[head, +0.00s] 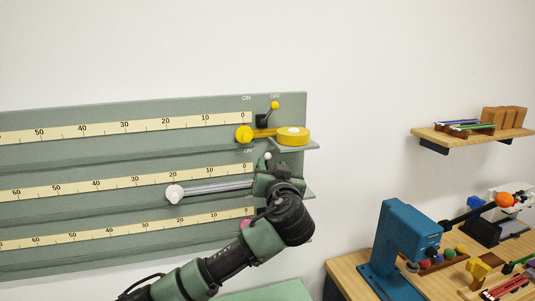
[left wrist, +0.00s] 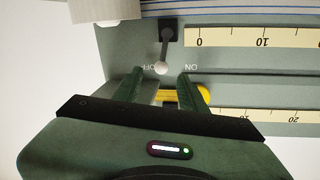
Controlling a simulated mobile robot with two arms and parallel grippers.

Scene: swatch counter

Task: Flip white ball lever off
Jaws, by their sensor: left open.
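The white ball lever has a grey stem and a small white ball (left wrist: 161,68); the ball also shows in the head view (head: 268,155). In the left wrist view, which is turned upside down, the ball lies just beside the OFF label, and the stem leans slightly to the OFF side. My left gripper (left wrist: 160,76) is open, with one finger on each side of the ball. I cannot tell whether either finger touches it. In the head view my left gripper (head: 277,165) hides the lever's base. My right gripper is not in view.
Above it on the green wall panel (head: 100,108) are a yellow ball lever (head: 275,105) and a yellow roll (head: 292,136) on a small ledge. A white-ended roll (head: 174,194) lies left of my gripper. A blue machine (head: 400,245) stands on the wooden table at right.

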